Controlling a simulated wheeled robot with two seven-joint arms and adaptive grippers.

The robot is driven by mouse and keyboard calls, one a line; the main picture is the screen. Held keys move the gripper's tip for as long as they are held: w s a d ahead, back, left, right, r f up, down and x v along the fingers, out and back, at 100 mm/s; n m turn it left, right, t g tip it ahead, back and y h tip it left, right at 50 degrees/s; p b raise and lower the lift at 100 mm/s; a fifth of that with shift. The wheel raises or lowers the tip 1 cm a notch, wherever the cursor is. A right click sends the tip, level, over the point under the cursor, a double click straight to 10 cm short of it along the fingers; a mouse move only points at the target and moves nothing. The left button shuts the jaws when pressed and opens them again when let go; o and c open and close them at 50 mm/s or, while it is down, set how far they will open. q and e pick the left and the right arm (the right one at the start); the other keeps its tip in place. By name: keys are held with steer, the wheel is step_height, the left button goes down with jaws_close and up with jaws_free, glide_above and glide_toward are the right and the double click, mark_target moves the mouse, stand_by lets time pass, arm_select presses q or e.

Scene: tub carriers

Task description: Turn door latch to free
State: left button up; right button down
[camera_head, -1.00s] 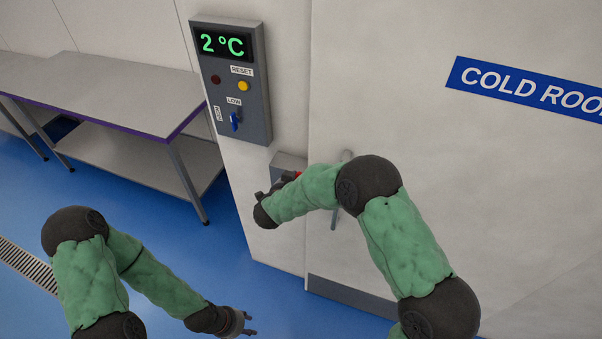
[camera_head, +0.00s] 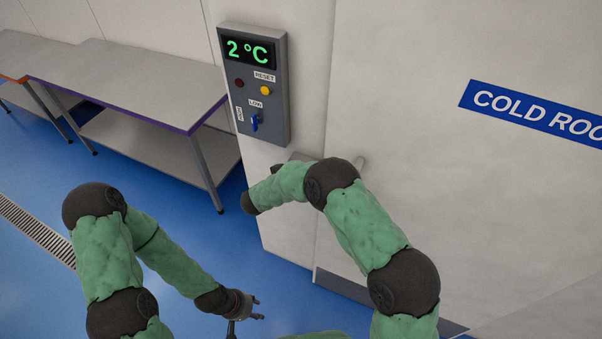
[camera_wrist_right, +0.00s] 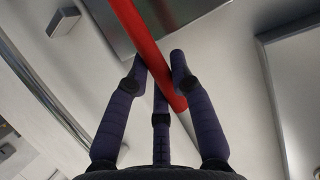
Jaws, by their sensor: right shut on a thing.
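The door latch has a red handle (camera_wrist_right: 132,30) that crosses the upper middle of the right wrist view at a slant, in front of a dark grey plate (camera_wrist_right: 185,22). My right gripper (camera_wrist_right: 160,66) has its dark fingers closed around the handle near its rounded end. In the head view, the top of a grey latch box (camera_head: 291,157) shows on the wall left of the door; my right forearm hides the red handle and the right fingers. My left gripper (camera_head: 258,309) is open and empty, low above the blue floor, away from the latch.
A control panel (camera_head: 260,105) reading 2 °C hangs above the latch. Steel tables (camera_head: 140,80) stand at left. A drain (camera_head: 35,230) runs along the floor.

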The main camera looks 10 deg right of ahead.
stand_by(0.3)
steer(key=c, duration=1.3)
jaws_free()
steer(key=shift+a, duration=0.1)
steer(key=v, duration=1.2)
steer(key=shift+f, duration=0.1)
